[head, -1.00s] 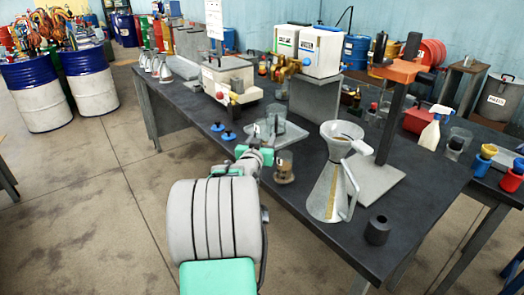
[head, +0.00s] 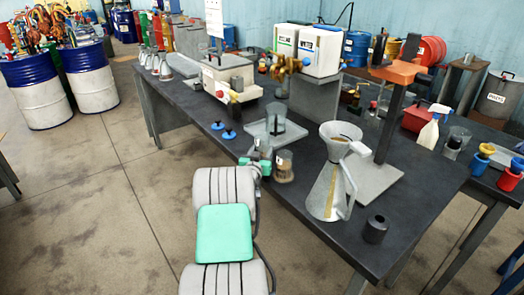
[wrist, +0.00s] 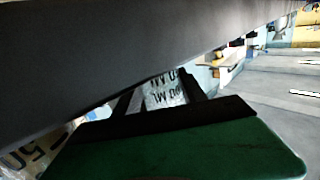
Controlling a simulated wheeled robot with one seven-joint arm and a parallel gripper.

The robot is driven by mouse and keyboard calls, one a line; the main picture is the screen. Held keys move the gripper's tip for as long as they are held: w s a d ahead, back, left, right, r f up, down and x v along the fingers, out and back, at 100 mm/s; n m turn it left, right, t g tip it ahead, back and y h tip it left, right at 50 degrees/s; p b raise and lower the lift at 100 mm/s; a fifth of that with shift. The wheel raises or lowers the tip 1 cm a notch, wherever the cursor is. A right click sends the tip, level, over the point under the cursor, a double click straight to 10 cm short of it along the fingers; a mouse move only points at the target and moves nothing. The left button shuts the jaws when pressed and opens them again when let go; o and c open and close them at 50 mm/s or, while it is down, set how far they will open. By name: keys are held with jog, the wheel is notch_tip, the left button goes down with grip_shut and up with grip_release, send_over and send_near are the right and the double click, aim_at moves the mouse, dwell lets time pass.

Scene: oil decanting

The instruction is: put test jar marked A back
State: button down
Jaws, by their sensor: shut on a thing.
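My gripper (head: 262,156) is low over the table's near edge in the head view. In the wrist view its dark fingers (wrist: 162,92) are shut on a clear glass jar (wrist: 163,91) with black "ML" print. No letter A is readable on it, and the dark arm part hides much of the view. In the head view the held jar is hardly visible. A jar with brown liquid (head: 284,168) stands just right of my gripper. Another clear jar (head: 275,118) stands on the grey tray (head: 256,130) behind.
A conical metal jug (head: 328,190) with a funnel top stands right, beside an orange-topped stand (head: 385,130). A dark cup (head: 375,229) is near the front edge. Two blue stoppers (head: 229,134) lie left. A white-and-grey machine (head: 228,78) stands behind them.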

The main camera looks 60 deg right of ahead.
jog(key=c, duration=0.7)
grip_release()
jog(key=shift+o, duration=0.2)
